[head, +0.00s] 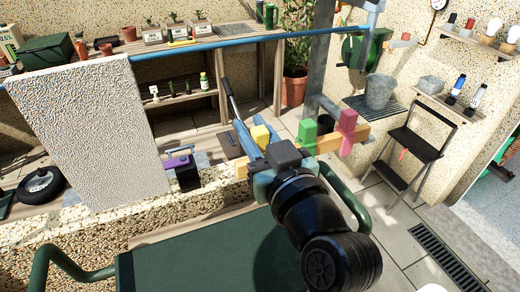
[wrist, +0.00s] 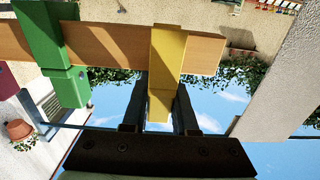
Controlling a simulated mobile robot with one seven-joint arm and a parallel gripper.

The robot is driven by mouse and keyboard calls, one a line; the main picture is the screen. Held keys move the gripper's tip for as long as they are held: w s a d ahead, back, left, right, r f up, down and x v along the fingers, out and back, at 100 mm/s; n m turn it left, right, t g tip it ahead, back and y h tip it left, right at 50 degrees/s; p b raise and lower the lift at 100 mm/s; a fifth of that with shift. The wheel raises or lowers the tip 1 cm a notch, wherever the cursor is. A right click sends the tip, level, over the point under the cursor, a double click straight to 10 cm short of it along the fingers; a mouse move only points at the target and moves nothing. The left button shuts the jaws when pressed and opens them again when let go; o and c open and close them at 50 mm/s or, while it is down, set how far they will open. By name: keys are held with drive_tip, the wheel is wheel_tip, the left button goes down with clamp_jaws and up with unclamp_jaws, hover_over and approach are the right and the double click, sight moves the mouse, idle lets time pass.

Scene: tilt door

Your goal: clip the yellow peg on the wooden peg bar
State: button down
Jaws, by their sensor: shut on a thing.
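The yellow peg (head: 260,135) stands near the left end of the wooden peg bar (head: 327,144). In the wrist view the yellow peg (wrist: 167,60) lies across the bar (wrist: 108,45), near the bar's free end. I cannot tell whether its legs fully straddle the bar. My gripper (head: 262,157) is shut on the peg's lower part, with one dark finger on each side in the wrist view (wrist: 159,98). The green peg (head: 307,132) and the pink peg (head: 347,131) sit on the bar to the right of the yellow one.
A pale rough panel (head: 95,130) stands at left and also shows at the right of the wrist view (wrist: 285,90). A shelf bench (head: 235,40) runs along the back. A metal bucket (head: 380,91) and a black step stool (head: 415,145) are at right.

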drive_tip(key=shift+f+b, duration=0.5)
drive_tip(key=shift+f, duration=0.15)
drive_tip(key=c, duration=0.6)
unclamp_jaws()
drive_tip(key=b+v, duration=0.2)
drive_tip(key=v, duration=0.9)
wheel_tip(320, 180, up, 14)
drive_tip(key=w+m+t+h, duration=0.2)
drive_tip(key=w+t+h, duration=0.1)
drive_tip(key=t+h, duration=0.15)
drive_tip(key=s+a+r+m+t+h, duration=0.1)
drive_tip(key=s+r+t, duration=0.1)
drive_tip(key=r, duration=0.5)
drive_tip(key=s+a+r+m+t+h+p, duration=0.1)
drive_tip(key=s+a+r+t, duration=0.1)
drive_tip(key=r, duration=0.6)
drive_tip(key=shift+s+m+t, duration=0.3)
drive_tip(key=shift+s+t, duration=0.45)
drive_tip(key=shift+t, duration=0.4)
